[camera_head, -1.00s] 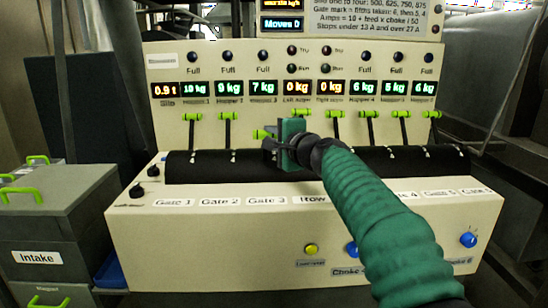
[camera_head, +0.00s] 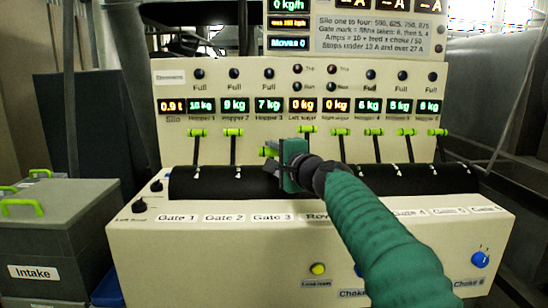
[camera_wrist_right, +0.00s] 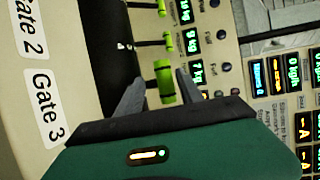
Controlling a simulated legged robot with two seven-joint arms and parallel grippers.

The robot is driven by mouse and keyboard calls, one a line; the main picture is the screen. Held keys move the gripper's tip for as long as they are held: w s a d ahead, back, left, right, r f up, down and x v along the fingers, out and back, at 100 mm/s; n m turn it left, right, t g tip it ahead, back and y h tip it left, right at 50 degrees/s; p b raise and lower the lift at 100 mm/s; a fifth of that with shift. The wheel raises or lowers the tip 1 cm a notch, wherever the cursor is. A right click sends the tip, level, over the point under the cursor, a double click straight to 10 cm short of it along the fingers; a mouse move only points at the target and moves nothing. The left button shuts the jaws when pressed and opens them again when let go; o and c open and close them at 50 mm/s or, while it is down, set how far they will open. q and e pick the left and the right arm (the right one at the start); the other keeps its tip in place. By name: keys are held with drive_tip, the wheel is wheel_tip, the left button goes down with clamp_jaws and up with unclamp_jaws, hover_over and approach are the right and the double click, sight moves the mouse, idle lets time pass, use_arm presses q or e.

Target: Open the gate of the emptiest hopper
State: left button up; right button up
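My right gripper (camera_head: 272,163) is in front of the Hopper 3 lever. In the right wrist view its two grey fingers (camera_wrist_right: 160,92) are apart, with the green handle (camera_wrist_right: 164,80) of that lever between their tips and gaps beside it. The gripper hides most of this lever in the head view. Other green-handled levers are the Gate 1 lever (camera_head: 196,133), Gate 2 lever (camera_head: 233,132), Gate 4 lever (camera_head: 373,132), Gate 5 lever (camera_head: 406,132) and Gate 6 lever (camera_head: 437,132). The Hopper 5 display (camera_head: 399,106) appears lowest at 5 kg, somewhat blurred. My left gripper is out of view.
Displays for Hoppers 1 to 3 read about 10, 9 and 7 kg; Hoppers 4 and 6 appear to read 6 kg. Both scale displays (camera_head: 304,105) read 0 kg. A black slotted strip (camera_head: 205,182) runs below. The grey Intake bin (camera_head: 60,235) stands at left.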

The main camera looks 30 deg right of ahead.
drive_tip(key=shift+s+d+r, duration=0.1)
drive_tip(key=shift+s+d, duration=0.05)
drive_tip(key=shift+s, duration=0.2)
drive_tip(key=s+a+r+b, duration=0.1)
drive_tip(key=s+b, duration=0.5)
drive_tip(key=s, duration=1)
drive_tip(key=shift+a+r+b, duration=0.2)
drive_tip(key=shift+a+b, duration=0.1)
drive_tip(key=shift+a, duration=0.55)
